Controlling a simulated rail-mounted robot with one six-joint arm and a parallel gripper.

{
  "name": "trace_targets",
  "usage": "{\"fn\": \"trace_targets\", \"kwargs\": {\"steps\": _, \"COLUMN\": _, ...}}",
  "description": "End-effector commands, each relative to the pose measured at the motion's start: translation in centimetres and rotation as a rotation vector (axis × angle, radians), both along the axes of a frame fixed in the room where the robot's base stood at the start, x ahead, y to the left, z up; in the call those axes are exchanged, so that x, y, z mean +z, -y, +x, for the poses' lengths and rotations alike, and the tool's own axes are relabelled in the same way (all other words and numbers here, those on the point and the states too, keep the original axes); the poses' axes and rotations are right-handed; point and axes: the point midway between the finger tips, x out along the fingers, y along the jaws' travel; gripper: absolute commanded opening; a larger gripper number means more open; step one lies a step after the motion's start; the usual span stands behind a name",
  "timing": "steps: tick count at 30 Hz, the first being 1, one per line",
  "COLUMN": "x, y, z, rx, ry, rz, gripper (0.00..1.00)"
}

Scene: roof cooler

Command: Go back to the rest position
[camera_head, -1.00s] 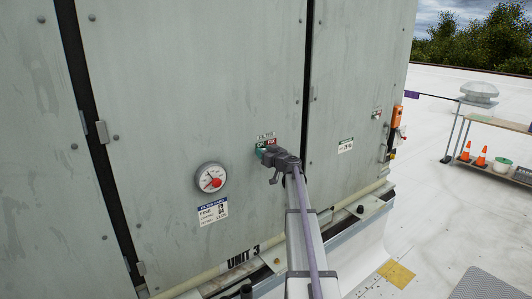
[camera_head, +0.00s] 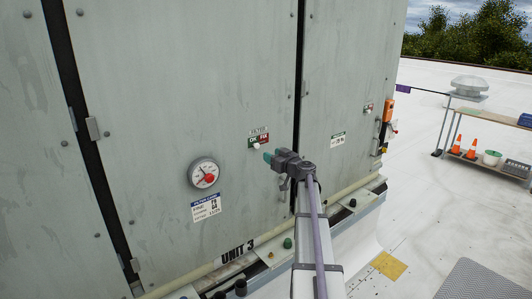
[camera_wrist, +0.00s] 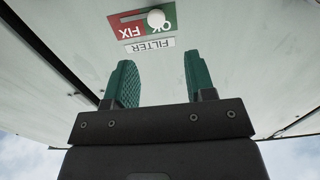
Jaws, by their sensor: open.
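My gripper (camera_head: 268,158) is in front of the grey cabinet, just below and right of the FILTER plate (camera_head: 265,137). Its green fingers are apart and empty in the wrist view (camera_wrist: 158,75). The plate also shows upside down in the wrist view (camera_wrist: 128,30), beyond the fingertips and apart from them. Its white knob (camera_wrist: 156,19) sits on the green OK side, away from the red FIX side. The knob also shows in the head view (camera_head: 257,147). No rest position is marked in view.
A round gauge (camera_head: 204,172) with a label (camera_head: 206,208) is left of my gripper. An orange box (camera_head: 389,109) is on the cabinet's right. A shelf (camera_head: 490,115) with cones (camera_head: 471,148) stands at the far right. The white roof between is mostly open.

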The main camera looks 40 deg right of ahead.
Motion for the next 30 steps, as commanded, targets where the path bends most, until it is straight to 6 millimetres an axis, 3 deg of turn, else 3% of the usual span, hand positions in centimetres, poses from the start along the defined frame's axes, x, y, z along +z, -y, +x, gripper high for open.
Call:
{"fn": "trace_targets", "kwargs": {"steps": 13, "x": 0.0, "y": -0.1, "z": 0.0, "rx": 0.004, "ry": 0.000, "rz": 0.042, "gripper": 0.50}}
{"fn": "trace_targets", "kwargs": {"steps": 17, "x": -1.5, "y": -2.3, "z": -0.7, "rx": 0.093, "ry": -0.096, "rz": 0.226, "gripper": 0.50}}
{"fn": "trace_targets", "kwargs": {"steps": 20, "x": -6.2, "y": -8.4, "z": -4.1, "rx": 0.178, "ry": -0.369, "rz": 0.384, "gripper": 0.50}}
{"fn": "trace_targets", "kwargs": {"steps": 26, "x": -17.1, "y": -23.6, "z": -11.0, "rx": 0.169, "ry": -0.976, "rz": 0.517, "gripper": 0.50}}
{"fn": "trace_targets", "kwargs": {"steps": 30, "x": -24.2, "y": -33.4, "z": -18.9, "rx": 0.002, "ry": -1.372, "rz": 0.429, "gripper": 0.50}}
